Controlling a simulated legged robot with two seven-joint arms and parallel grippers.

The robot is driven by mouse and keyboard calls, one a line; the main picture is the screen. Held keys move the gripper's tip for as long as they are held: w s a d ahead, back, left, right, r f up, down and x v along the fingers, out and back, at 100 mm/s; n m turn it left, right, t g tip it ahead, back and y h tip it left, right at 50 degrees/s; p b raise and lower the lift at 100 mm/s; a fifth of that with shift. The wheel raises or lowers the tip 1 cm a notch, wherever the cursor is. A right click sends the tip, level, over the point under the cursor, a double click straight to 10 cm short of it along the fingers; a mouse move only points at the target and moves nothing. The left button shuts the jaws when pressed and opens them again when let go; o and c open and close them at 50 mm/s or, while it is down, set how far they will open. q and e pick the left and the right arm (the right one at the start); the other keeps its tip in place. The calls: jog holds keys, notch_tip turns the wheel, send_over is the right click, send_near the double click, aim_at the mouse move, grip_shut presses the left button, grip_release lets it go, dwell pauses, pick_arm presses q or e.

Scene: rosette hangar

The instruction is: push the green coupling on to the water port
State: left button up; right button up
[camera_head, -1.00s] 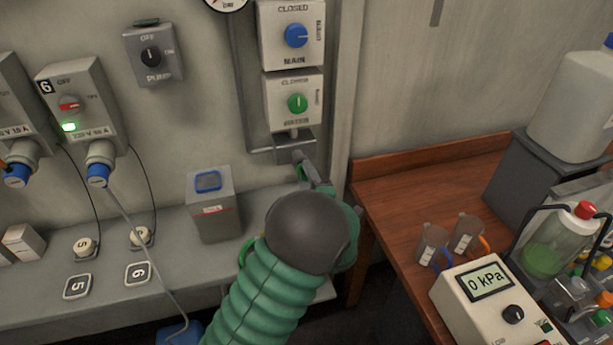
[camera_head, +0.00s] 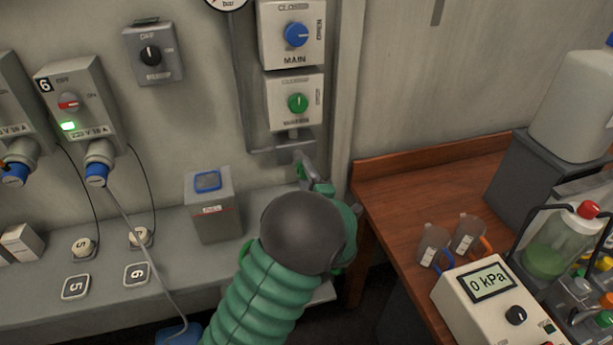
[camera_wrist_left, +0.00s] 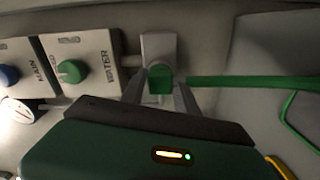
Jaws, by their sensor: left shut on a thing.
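My left gripper (camera_head: 310,172) reaches up to the grey water port block (camera_head: 295,150) below the green-knobbed valve. It also shows in the left wrist view (camera_wrist_left: 161,95), with its two fingers on either side of the green coupling (camera_wrist_left: 160,79). The gripper is shut on the coupling, which sits right at the face of the grey port (camera_wrist_left: 158,46). I cannot tell whether it is fully seated. A green hose (camera_wrist_left: 250,82) runs off to the right from it. In the head view my green arm hides most of the coupling and hose. My right gripper is not in view.
The water valve (camera_head: 297,102) and main valve (camera_head: 294,35) are above the port. A wooden bench (camera_head: 395,190) with beakers and a pressure meter (camera_head: 490,300) is at the right.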

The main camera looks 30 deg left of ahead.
pick_arm(q)
jog(key=o, duration=1.3)
jog(key=shift+o, duration=0.2)
jog(key=b+v, duration=0.1)
jog(key=v, duration=1.6)
